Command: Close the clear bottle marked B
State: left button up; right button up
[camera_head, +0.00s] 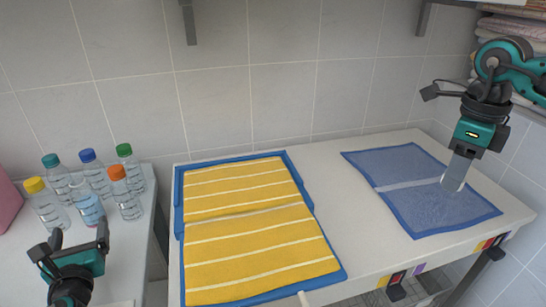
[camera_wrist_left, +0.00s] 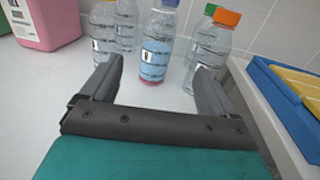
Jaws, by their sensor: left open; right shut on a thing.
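Several clear capped bottles stand grouped on the white surface at the left. They include an orange-capped bottle (camera_head: 126,201), a yellow-capped bottle (camera_head: 46,209) and a green-capped bottle (camera_head: 133,170). A bottle with bluish contents (camera_head: 89,208) stands at the front middle; its top is unclear. It also shows in the left wrist view (camera_wrist_left: 154,58). The marks are too small to read, so I cannot tell which is B. My left gripper (camera_head: 72,240) is open and empty in front of the group. My right gripper (camera_head: 469,148) is shut on a pale, translucent thing (camera_head: 455,174) above the blue mesh cloth.
A yellow striped towel (camera_head: 245,235) on a blue backing lies on the middle worktop. The blue mesh cloth (camera_head: 415,165) lies flat at the right. A pink container (camera_wrist_left: 45,22) stands left of the bottles. A gap separates the bottle surface from the middle worktop.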

aim_at(84, 206)
pick_arm(q)
jog(key=shift+w+a, duration=0.1)
jog(key=shift+w, duration=0.1)
pick_arm(e)
jog(key=shift+w, duration=0.2)
pick_arm(q)
jog(key=shift+s, duration=0.1)
pick_arm(e)
jog(key=shift+s, duration=0.15)
pick_arm(q)
jog(key=shift+x, duration=3.45)
pick_arm(e)
jog(key=shift+f, duration=0.1)
pick_arm(q)
jog(key=b+x, duration=0.1)
jog(key=x, duration=0.4)
jog(key=shift+a+f, duration=0.1)
jog(key=shift+f, duration=0.05)
pick_arm(e)
jog(key=shift+f, duration=0.45)
pick_arm(q)
jog(key=shift+c, duration=0.3)
